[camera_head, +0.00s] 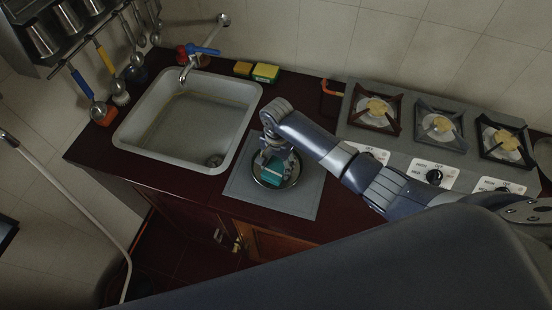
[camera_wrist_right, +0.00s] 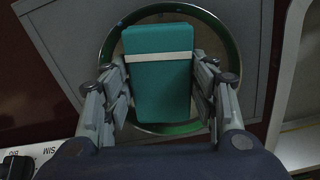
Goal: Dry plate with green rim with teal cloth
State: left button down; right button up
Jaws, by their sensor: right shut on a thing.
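The plate with the green rim (camera_wrist_right: 225,32) lies on a grey mat on the counter, right of the sink; in the head view the plate (camera_head: 294,172) is partly hidden by my right gripper. The teal cloth (camera_wrist_right: 158,85), a folded block with a white band, is over the middle of the plate. My right gripper (camera_wrist_right: 162,92) is shut on the teal cloth, with a finger on each side of it. In the head view the gripper (camera_head: 272,160) points down and the cloth (camera_head: 271,178) shows below it. I cannot tell whether the cloth touches the plate. My left gripper is out of view.
The grey mat (camera_head: 305,203) lies on the dark red counter (camera_head: 335,220). The sink (camera_head: 170,150) with its tap (camera_head: 187,72) is at left, and sponges (camera_head: 265,73) lie behind it. A stove with several burners (camera_head: 438,124) stands at right. Utensils (camera_head: 98,108) hang at far left.

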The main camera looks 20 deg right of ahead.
aim_at(275, 158)
jog(key=shift+w+d+b, duration=0.1)
jog(key=shift+w+b, duration=0.7)
jog(key=shift+w, duration=1.15)
jog(key=shift+d, duration=0.1)
jog(key=shift+r, duration=0.15)
notch_tip(275, 158, up, 3)
jog(key=shift+r+p, duration=0.15)
jog(key=shift+p, duration=0.85)
jog(key=shift+r, duration=1.3)
jog(key=shift+r, duration=0.1)
jog(key=shift+r, duration=1.4)
